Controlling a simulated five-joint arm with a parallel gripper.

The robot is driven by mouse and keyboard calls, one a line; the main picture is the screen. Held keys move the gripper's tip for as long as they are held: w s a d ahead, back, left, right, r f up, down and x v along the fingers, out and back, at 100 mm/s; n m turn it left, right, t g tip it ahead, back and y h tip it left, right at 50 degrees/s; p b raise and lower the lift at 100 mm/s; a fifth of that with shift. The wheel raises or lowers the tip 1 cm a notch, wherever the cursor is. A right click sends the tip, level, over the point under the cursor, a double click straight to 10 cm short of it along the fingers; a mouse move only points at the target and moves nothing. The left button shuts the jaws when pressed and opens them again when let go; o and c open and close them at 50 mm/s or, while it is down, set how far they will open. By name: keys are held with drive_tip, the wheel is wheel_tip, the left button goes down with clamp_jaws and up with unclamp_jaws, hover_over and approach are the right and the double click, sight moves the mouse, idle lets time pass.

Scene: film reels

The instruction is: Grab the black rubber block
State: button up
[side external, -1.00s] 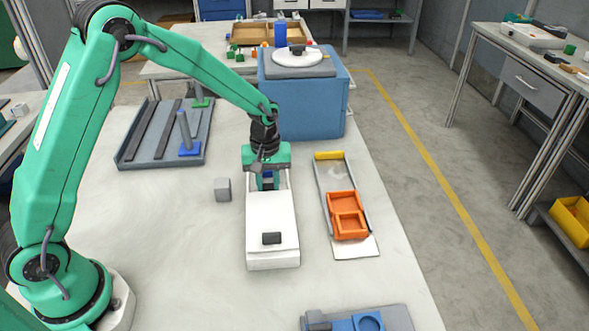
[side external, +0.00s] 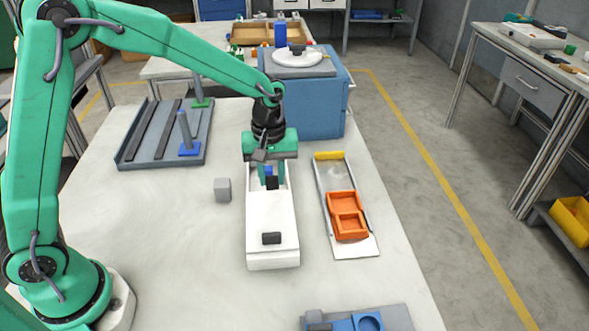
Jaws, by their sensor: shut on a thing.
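My gripper (side external: 271,180) is above the rear, open part of a long white tray (side external: 272,261). Its fingers point down and are shut on a small black block (side external: 272,184). The block's top is partly hidden between the fingers, and a small blue patch shows just above it. A second small black block (side external: 271,238) lies on the front part of the white tray, apart from my gripper.
A grey cube (side external: 222,189) stands left of the tray. To the right is a grey tray (side external: 322,187) holding orange boxes (side external: 347,216). A large blue box (side external: 302,110) stands behind my gripper. The table's left front is clear.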

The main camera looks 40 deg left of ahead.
drive_tip(key=s+d+r, duration=0.3)
drive_tip(key=d, duration=0.1)
drive_tip(key=shift+s+d+r, duration=0.25)
drive_tip(key=shift+d, duration=0.1)
idle(0.4)
